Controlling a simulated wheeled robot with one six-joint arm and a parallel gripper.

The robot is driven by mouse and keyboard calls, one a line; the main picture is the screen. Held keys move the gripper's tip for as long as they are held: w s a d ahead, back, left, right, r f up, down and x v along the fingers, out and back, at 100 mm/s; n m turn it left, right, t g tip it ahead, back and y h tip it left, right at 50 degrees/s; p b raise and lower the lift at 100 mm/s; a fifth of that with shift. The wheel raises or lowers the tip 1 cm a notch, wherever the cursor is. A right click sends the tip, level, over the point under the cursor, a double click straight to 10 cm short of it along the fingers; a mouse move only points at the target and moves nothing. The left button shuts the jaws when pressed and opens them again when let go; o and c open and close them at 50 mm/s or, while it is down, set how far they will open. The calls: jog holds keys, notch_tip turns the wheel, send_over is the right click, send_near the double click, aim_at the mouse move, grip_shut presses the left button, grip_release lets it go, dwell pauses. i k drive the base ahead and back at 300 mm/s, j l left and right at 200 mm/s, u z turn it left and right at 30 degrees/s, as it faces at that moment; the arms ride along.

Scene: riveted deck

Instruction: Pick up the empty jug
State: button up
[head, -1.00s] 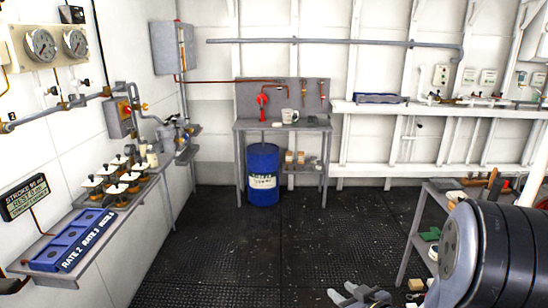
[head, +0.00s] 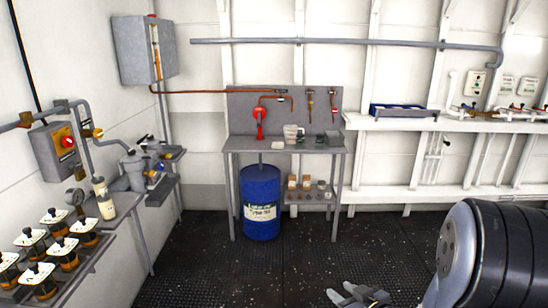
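The jug (head: 290,133) is a small pale, see-through-looking vessel with a handle on its right side. It stands upright on the grey workbench (head: 232,145) at the back wall, near the middle of the view. I cannot tell what is inside it. My gripper (head: 358,297) shows at the bottom edge of the view, low over the floor and well short of the bench.
A blue drum (head: 261,202) stands under the bench's left part, beside a lower shelf with small blocks and jars. A red hand pump (head: 259,122) rises left of the jug. A shelf with several jars (head: 62,250) runs along the left wall. The dark floor (head: 270,275) ahead is clear.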

aim_at(290, 131)
jog(key=i, duration=3.05)
jog(key=i+j+z, duration=0.1)
jog(key=i, duration=1.45)
